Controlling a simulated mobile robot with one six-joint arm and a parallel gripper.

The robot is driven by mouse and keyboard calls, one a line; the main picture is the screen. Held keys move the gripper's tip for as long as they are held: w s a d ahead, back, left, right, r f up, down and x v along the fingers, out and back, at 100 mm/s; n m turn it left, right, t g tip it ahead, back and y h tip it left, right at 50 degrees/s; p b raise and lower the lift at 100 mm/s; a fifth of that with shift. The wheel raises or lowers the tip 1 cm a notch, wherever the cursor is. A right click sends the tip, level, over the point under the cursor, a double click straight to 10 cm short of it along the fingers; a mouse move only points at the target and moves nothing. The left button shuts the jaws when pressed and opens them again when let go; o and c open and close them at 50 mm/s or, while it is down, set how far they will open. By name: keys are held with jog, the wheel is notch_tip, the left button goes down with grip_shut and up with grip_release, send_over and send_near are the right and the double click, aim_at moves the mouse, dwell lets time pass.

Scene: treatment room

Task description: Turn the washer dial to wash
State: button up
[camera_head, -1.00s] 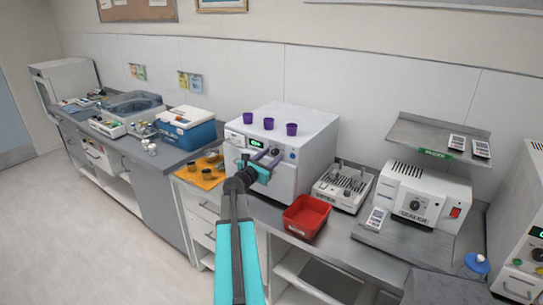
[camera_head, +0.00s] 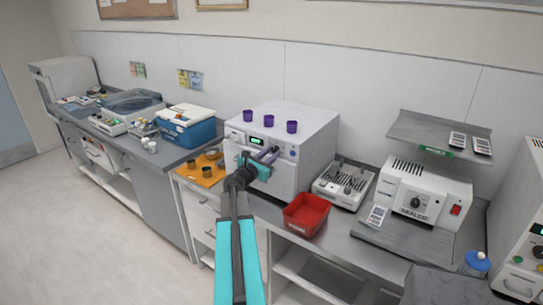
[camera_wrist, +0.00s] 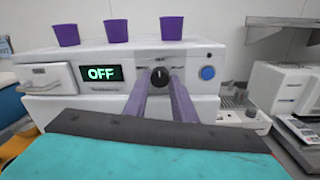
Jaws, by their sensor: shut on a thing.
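The washer (camera_head: 312,153) is a white box on the counter; its front also shows in the wrist view (camera_wrist: 95,84). Its lit green display (camera_wrist: 102,74) reads OFF. Right of the display is a round black dial (camera_wrist: 160,77) with a light pointer mark near its top. My gripper (camera_head: 272,155) is at the washer's front. In the wrist view its two purple fingers (camera_wrist: 160,86) stand either side of the dial, shut on it. The dial is hidden behind the gripper in the head view.
Several purple cups (camera_head: 291,126) stand on the washer's top. A blue button (camera_wrist: 208,73) is right of the dial. A red bin (camera_head: 306,214) and a rack (camera_head: 343,184) are to the right, then a sealer (camera_head: 425,195). An orange mat (camera_head: 197,177) with small pots lies left.

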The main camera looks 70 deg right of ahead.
jog(key=shift+f+m+b, duration=0.3)
jog(key=shift+m+b, duration=0.5)
jog(key=shift+b, duration=1)
jog(key=m+b, duration=0.4)
jog(key=b, duration=0.4)
jog(key=m+b, duration=0.4)
jog(key=b, duration=0.3)
jog(key=shift+w+h, duration=0.1)
jog(key=shift+h, duration=0.2)
jog(key=m+b, duration=0.1)
jog(key=b, duration=0.2)
jog(key=shift+r+m+g, duration=0.1)
jog(key=shift+m+g, duration=0.3)
jog(key=shift+r+m+b, duration=0.1)
jog(key=shift+m+b, duration=0.25)
jog(key=shift+m, duration=0.05)
jog(key=o, duration=1)
jog(key=shift+o, duration=0.2)
jog(key=shift+r+n+p, duration=0.1)
jog(key=shift+n+p, duration=1)
jog(key=shift+p, duration=0.95)
